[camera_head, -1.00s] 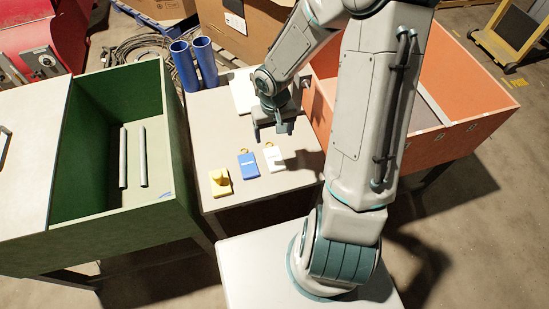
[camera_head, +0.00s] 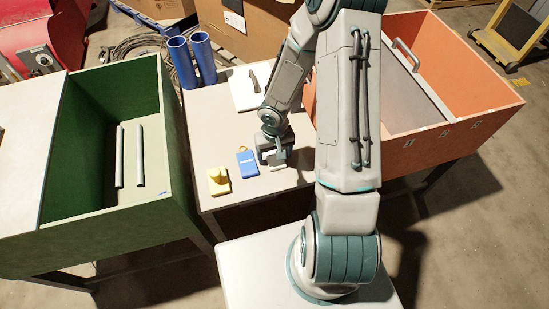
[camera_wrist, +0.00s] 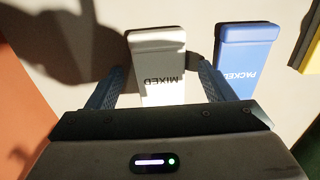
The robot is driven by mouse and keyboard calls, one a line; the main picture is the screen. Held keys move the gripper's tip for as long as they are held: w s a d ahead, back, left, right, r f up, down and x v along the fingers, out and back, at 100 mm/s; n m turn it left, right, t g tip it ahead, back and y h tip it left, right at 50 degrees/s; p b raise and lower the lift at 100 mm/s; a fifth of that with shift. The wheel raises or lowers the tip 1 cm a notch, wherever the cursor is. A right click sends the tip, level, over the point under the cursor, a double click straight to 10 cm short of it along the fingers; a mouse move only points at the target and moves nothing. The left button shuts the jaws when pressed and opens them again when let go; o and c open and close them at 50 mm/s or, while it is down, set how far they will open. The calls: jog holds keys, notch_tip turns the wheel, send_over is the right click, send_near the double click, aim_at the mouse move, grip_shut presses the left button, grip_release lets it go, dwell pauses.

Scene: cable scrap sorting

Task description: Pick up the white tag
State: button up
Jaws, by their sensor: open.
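The white tag (camera_wrist: 157,58), marked "MIXED", lies on the light table and shows in the wrist view between my two fingers. My gripper (camera_wrist: 156,75) is open, with one finger on each side of the tag; whether either finger touches it I cannot tell. In the head view my gripper (camera_head: 273,158) is low over the table, just right of the blue tag, and hides the white tag there.
The blue tag (camera_head: 248,164), marked "PACKED", lies close beside the white one; it also shows in the wrist view (camera_wrist: 247,60). A yellow object (camera_head: 219,182) sits further left. A green bin (camera_head: 180,190) stands left of the table (camera_head: 215,125), an orange bin (camera_head: 440,146) right.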

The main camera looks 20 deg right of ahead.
jog(key=c, duration=1)
jog(key=shift+r, duration=0.15)
jog(key=shift+r, duration=0.25)
jog(key=r, duration=0.1)
jog(key=r+p, duration=0.1)
jog(key=r, duration=0.2)
jog(key=shift+d, duration=0.35)
jog(key=d+r, duration=0.2)
jog(key=d, duration=0.1)
jog(key=d+r+p, duration=0.1)
jog(key=d+r, duration=0.1)
jog(key=d, duration=0.2)
jog(key=d+r+p, duration=0.1)
jog(key=d+r, duration=0.1)
jog(key=d, duration=0.2)
jog(key=shift+r, duration=0.1)
